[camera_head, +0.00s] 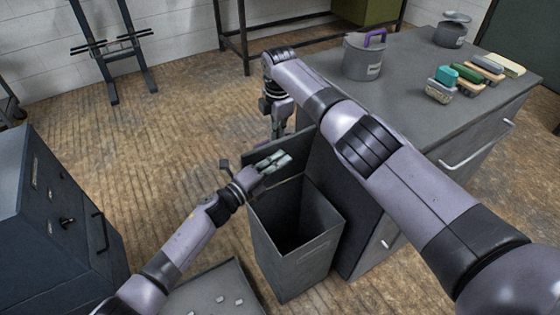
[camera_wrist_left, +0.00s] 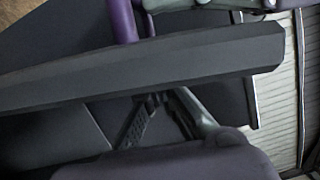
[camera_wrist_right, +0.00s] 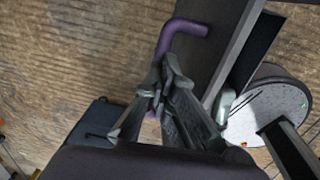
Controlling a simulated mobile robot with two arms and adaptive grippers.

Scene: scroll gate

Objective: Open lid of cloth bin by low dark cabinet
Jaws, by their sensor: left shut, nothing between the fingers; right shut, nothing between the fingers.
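The tall dark grey bin (camera_head: 290,270) stands against the grey cabinet (camera_head: 372,235), its top open and its inside dark. Its lid (camera_head: 258,150) stands up along the back edge. My left gripper (camera_head: 285,158) is shut and empty over the opening, in front of the lid. The left wrist view shows the lid's edge (camera_wrist_left: 140,70) close across the fingers. My right gripper (camera_head: 279,132) is shut and empty behind the lid, partly hidden. In the right wrist view its fingers (camera_wrist_right: 165,75) are close to a purple handle (camera_wrist_right: 185,28) by the lid; contact is unclear.
A pot with a purple handle (camera_head: 363,58), a smaller pot (camera_head: 450,33) and several brushes or blocks (camera_head: 470,75) sit on the cabinet top. A dark blue drawer cabinet (camera_head: 55,215) stands at left. A grey tray (camera_head: 215,290) lies in front.

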